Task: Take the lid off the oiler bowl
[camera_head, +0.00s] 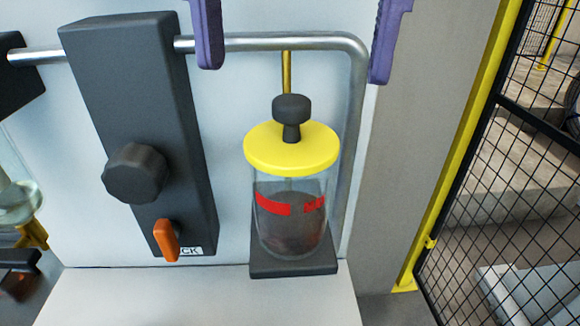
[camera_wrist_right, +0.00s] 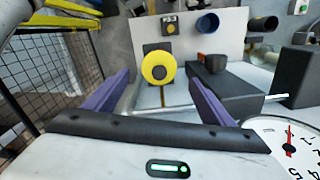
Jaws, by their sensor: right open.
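The oiler bowl (camera_head: 290,215) is a clear glass jar with red marks and dark contents, upright on a dark base. Its round yellow lid (camera_head: 262,155) sits flat on top and carries a dark knob (camera_head: 292,108). The lid also shows in the right wrist view (camera_wrist_right: 149,61), roughly between the fingers. My right gripper (camera_head: 294,73) has two purple fingers spread wide at the top of the head view. In the right wrist view the gripper (camera_wrist_right: 158,78) is open and empty, with the lid beyond its fingertips. My left gripper is not in view.
A metal pipe (camera_head: 265,42) runs behind and bends down right of the bowl; a brass rod (camera_head: 286,72) hangs from it behind the knob. Left stands a dark block (camera_head: 125,90) with a round knob (camera_head: 135,173) and orange lever (camera_head: 166,240). A mesh fence (camera_head: 490,190) is right.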

